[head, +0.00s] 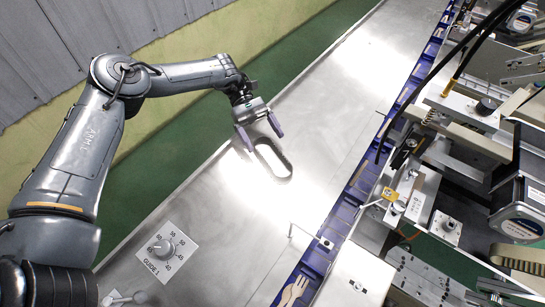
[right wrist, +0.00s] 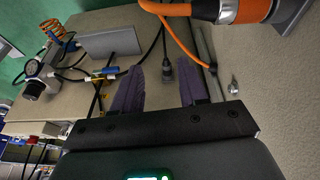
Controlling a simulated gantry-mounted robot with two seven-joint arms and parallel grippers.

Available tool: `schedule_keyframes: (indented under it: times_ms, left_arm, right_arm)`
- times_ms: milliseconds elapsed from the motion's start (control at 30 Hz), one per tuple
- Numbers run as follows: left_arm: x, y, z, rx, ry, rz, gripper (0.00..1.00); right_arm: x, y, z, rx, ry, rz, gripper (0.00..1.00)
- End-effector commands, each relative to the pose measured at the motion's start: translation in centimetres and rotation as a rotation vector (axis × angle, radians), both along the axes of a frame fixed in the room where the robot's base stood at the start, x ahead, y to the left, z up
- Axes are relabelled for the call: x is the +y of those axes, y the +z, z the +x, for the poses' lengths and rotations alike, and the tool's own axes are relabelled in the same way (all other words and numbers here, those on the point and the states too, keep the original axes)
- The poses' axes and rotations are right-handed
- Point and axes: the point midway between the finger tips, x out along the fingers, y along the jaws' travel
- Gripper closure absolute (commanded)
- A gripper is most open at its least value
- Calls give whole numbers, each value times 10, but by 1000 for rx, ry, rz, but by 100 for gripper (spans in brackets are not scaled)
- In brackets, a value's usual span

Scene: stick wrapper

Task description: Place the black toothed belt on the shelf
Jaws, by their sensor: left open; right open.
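A black toothed belt (head: 287,178) lies as a narrow oval loop on the bare metal deck in the head view; its teeth are too small to make out. My left gripper (head: 262,132) is open, its two purple fingers apart just above the upper end of the loop in the picture. Nothing shows between them, and I cannot tell whether they touch the belt. My right gripper (right wrist: 160,78) shows only in the right wrist view, open, with no belt between its fingers. I cannot identify the shelf in either view.
A guide dial plate (head: 165,252) sits at the deck's lower left. A blue conveyor channel (head: 345,210) with wooden sticks runs diagonally beside machinery on the right. In the right wrist view, a beige surface carries an orange-cabled connector (right wrist: 232,10), a small screw-like part (right wrist: 233,87) and a grey block (right wrist: 108,42).

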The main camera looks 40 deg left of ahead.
Motion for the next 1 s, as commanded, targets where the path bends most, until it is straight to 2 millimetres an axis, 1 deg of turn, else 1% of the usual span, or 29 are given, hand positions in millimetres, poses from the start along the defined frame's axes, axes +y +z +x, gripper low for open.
schedule_keyframes:
  times_ms: [400,567,767,800,867,1000]
  left_arm:
    - [-37,-17,-15,2,0,-3,7]
    - [-43,-19,-17,0,0,0,7]
    - [-43,-19,-17,0,0,0,7]
    - [-43,-19,-17,0,0,0,10]
    - [-43,-19,-17,0,0,0,20]
    - [-43,-19,-17,0,0,0,41]
  right_arm:
    - [0,-7,0,2,1,-2,57]
    - [0,-7,0,2,-2,1,57]
    - [1,-7,0,2,-5,7,57]
    - [2,-7,0,2,-6,7,57]
    - [2,-7,0,2,-6,8,57]
    - [2,-7,0,2,-6,8,57]
